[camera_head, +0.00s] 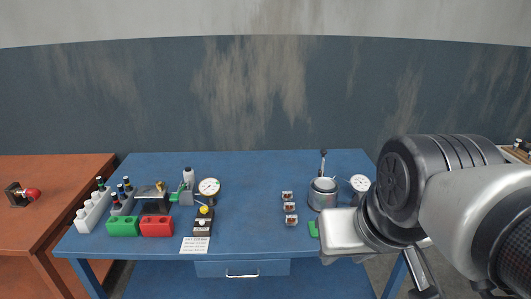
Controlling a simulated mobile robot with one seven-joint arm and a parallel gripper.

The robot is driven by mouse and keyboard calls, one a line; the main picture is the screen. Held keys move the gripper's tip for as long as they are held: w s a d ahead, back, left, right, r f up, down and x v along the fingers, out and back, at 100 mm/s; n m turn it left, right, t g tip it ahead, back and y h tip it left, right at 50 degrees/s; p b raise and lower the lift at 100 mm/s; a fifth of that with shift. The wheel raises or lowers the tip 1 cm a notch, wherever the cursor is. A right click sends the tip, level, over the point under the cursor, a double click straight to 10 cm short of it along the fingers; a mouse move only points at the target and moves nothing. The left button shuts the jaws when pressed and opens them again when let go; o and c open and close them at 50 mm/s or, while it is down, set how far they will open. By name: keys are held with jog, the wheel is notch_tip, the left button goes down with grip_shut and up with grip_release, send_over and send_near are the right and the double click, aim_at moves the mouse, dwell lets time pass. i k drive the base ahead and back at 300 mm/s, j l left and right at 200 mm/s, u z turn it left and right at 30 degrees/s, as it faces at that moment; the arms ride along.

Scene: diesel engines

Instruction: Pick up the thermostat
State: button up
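Several small metal parts with copper-brown middles (289,208) stand in a short row on the blue bench, right of its middle. They look like thermostats, but they are too small to be sure. A grey metal pot (322,194) with a black-knobbed rod stands just right of them. My gripper's fingers cannot be made out, and I see nothing held.
A dial gauge (360,183) stands behind my arm. On the blue bench's left are a green bin (123,226), a red bin (157,226), a white rack (93,211), another gauge (209,187) and a paper card (194,245). The bench's middle (248,205) is clear.

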aim_at(287, 196)
jog(key=i+l, duration=0.3)
jog(key=i, duration=0.25)
jog(key=i+l, duration=0.35)
jog(key=i, duration=0.2)
